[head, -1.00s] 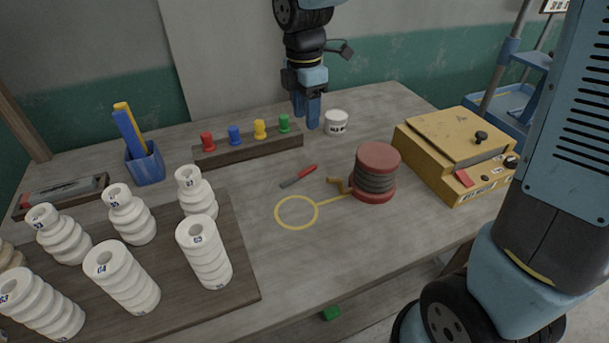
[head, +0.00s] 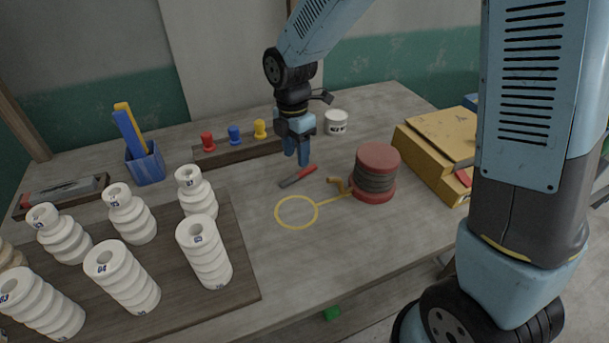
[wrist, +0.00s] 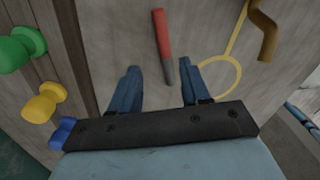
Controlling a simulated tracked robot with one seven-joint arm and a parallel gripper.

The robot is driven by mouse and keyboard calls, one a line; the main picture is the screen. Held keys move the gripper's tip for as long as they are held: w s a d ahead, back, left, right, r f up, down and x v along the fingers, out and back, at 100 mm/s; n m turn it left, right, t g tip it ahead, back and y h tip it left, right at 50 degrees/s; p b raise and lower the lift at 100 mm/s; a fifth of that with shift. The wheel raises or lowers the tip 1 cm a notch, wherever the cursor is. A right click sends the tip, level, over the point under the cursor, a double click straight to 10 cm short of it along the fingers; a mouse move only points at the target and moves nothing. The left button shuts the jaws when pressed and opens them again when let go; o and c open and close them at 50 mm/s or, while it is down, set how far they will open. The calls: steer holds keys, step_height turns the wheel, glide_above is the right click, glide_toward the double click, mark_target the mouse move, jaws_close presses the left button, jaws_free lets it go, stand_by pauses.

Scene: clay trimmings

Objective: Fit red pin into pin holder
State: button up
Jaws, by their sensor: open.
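A slim red-and-grey rod (head: 297,176), which looks like the red pin, lies flat on the table; it also shows in the wrist view (wrist: 162,40). A dark wooden rack (head: 218,155) holds a row of coloured knobbed pegs, with a red one (head: 207,141) at its left end. I cannot tell which of these the task calls the pin holder. My gripper (head: 298,160) is open and empty, pointing down just behind the rod. In the wrist view, the rod's grey end lies between the fingertips (wrist: 160,75), apart from both; its height below them is unclear.
A red spool (head: 377,168) stands right of the rod, with a yellow loop (head: 297,228) lying in front. White ribbed pieces (head: 205,250) stand on a board at left. A blue holder (head: 147,165), white tub (head: 336,122) and yellow box (head: 433,150) line the back and right.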

mark_target(300, 172)
steer(key=f, duration=0.5)
steer(key=shift+s+d, duration=0.15)
steer(key=shift+d, duration=0.2)
jaws_close()
stand_by(0.3)
